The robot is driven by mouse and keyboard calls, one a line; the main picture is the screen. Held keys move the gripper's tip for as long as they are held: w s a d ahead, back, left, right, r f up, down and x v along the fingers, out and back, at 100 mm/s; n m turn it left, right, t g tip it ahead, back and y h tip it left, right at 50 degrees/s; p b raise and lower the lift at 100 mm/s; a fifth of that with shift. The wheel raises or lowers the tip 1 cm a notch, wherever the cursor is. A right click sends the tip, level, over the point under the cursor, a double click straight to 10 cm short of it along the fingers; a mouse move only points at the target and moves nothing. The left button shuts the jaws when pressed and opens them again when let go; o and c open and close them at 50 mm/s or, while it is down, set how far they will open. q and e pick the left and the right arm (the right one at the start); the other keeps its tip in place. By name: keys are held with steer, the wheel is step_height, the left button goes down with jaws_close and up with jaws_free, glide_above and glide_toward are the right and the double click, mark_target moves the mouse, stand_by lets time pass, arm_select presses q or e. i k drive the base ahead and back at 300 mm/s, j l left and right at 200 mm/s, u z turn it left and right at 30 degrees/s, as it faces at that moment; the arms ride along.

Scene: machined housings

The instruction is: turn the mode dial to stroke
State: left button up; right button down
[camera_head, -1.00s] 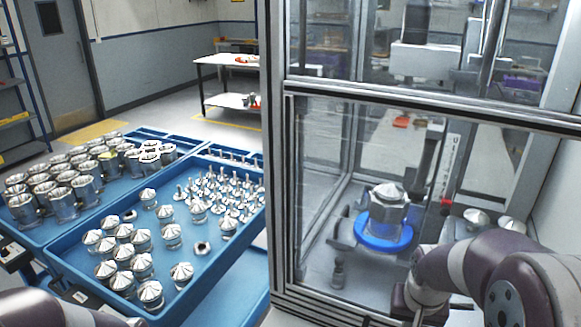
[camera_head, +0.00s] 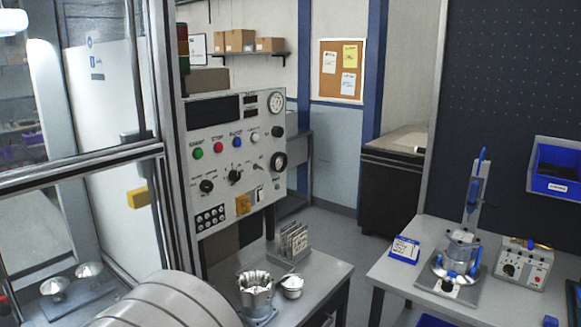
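A light grey control panel (camera_head: 238,150) stands left of the middle, beside the glass enclosure. It carries a black rotary knob (camera_head: 207,186) at lower left, a black pointer knob (camera_head: 234,176) in the middle and a small brownish lever switch (camera_head: 257,167) to its right. The labels are too small to read, so I cannot tell which is the mode dial or where it points. A grey rounded part of my arm shows at the bottom left. Neither gripper is in view.
Green, red, blue and white buttons (camera_head: 237,142) line the panel. Round gauges (camera_head: 275,103) sit on its right side. Below, a table (camera_head: 327,279) holds a metal housing (camera_head: 256,291). Another bench (camera_head: 395,274) stands at right. The glass enclosure (camera_head: 112,205) borders the left.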

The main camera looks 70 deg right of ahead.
mark_target(206, 186)
steer(key=z, duration=2.05)
